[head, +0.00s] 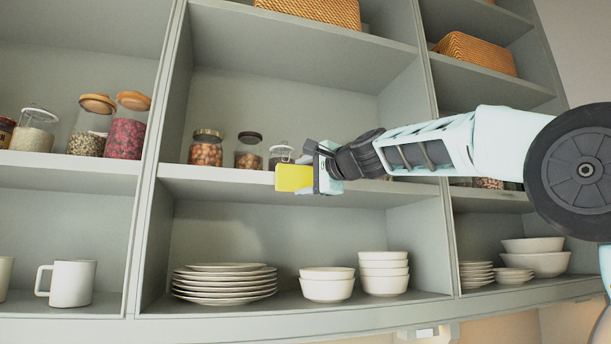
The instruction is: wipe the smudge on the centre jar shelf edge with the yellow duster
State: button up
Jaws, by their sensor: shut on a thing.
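The yellow duster (293,178) is held in my gripper (316,170), which is shut on it. The duster is in front of the front edge of the centre jar shelf (225,176), near the middle of that edge. I cannot tell whether it touches the edge. No smudge can be made out on the visible part of the edge; the part behind the duster and gripper is hidden. My arm reaches in from the right and covers the right part of the shelf edge.
Jars with dark lids (206,148) stand on the centre shelf, left of and behind the duster. Below are stacked plates (224,282) and white bowls (327,284). Upright dividers (152,200) bound the bay. More glass jars (126,126) stand on the left shelf.

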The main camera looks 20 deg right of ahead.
jog(key=d+b, duration=0.1)
jog(key=d, duration=0.3)
jog(key=shift+b, duration=0.3)
jog(key=shift+d, duration=0.2)
jog(key=shift+d+b, duration=0.6)
jog(key=shift+d, duration=3.25)
jog(key=shift+a+p, duration=1.3)
jog(key=shift+a, duration=4.8)
